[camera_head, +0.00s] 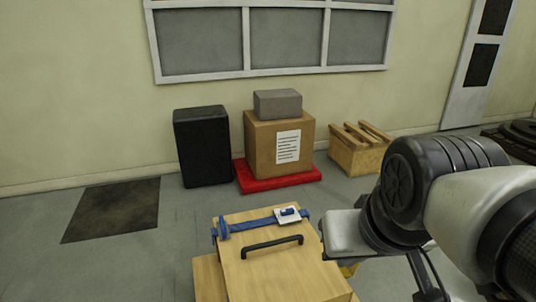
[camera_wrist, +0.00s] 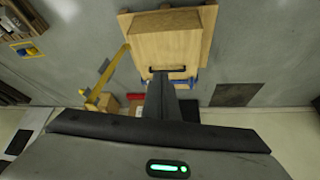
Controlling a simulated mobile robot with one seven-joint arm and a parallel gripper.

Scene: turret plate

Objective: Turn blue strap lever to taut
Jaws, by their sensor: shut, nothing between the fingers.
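The blue strap (camera_head: 250,224) runs across the top of a wooden box (camera_head: 275,272) in the head view. The blue lever (camera_head: 289,211) sits on a small white plate (camera_head: 283,219) at the strap's right end. In the wrist view a little blue strap (camera_wrist: 186,84) shows beside my fingers, and the lever cannot be made out. My gripper (camera_wrist: 160,80) is shut and empty; its dark fingers point toward the box in that picture. In the head view my wrist is right of the box, apart from the lever, and the fingertips are hidden.
A black handle (camera_head: 272,246) stands on the box in front of the strap. Behind are a black cabinet (camera_head: 203,147), a carton (camera_head: 263,150) on a red base (camera_head: 248,183), and a wooden crate (camera_head: 350,155). Floor left of the box is clear, with a dark mat (camera_head: 112,209).

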